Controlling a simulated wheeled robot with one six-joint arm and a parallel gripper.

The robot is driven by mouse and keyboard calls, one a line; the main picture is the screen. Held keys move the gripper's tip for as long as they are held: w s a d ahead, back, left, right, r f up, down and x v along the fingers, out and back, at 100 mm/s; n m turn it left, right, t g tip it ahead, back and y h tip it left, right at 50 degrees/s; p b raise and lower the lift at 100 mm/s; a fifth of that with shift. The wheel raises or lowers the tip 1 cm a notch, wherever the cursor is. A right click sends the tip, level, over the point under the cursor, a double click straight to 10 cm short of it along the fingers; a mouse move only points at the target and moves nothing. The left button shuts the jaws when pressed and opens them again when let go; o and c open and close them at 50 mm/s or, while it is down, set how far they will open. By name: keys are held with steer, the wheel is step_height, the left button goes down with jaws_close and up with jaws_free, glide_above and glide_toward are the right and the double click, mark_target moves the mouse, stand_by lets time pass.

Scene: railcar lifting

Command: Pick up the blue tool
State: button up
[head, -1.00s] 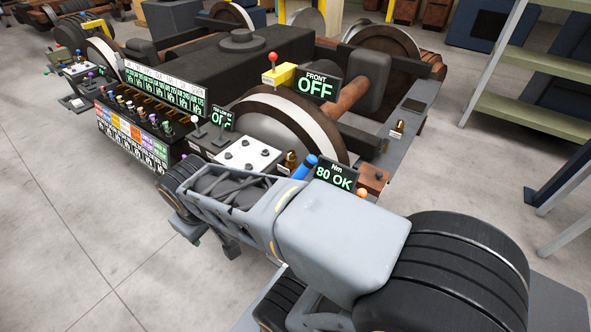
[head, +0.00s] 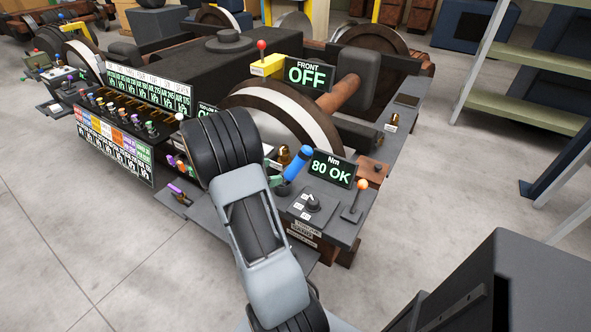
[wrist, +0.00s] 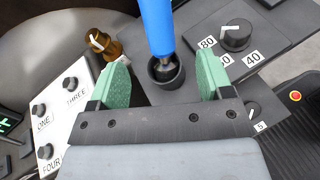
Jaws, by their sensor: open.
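The blue tool (head: 298,165) stands tilted at the front end of the machine, beside the "80 OK" display (head: 332,169). In the wrist view the blue tool (wrist: 157,25) has a dark lower end sitting in a round black holder (wrist: 166,82). My gripper (wrist: 163,62) is open and empty, with one green finger on each side of the tool's lower end and holder; neither visibly touches the tool. In the head view my gripper (head: 274,173) shows only as small green parts just left of the tool; my arm hides the rest.
A dial (wrist: 236,36) marked 80 and 40 is right of the tool. A brass knob (wrist: 102,44) and a white panel with numbered knobs (wrist: 66,113) are to the left. An orange-topped lever (head: 358,193) stands nearby.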

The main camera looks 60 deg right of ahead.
mark_target(290, 169)
steer(key=x, duration=1.1)
steer(key=shift+d+f, duration=0.1)
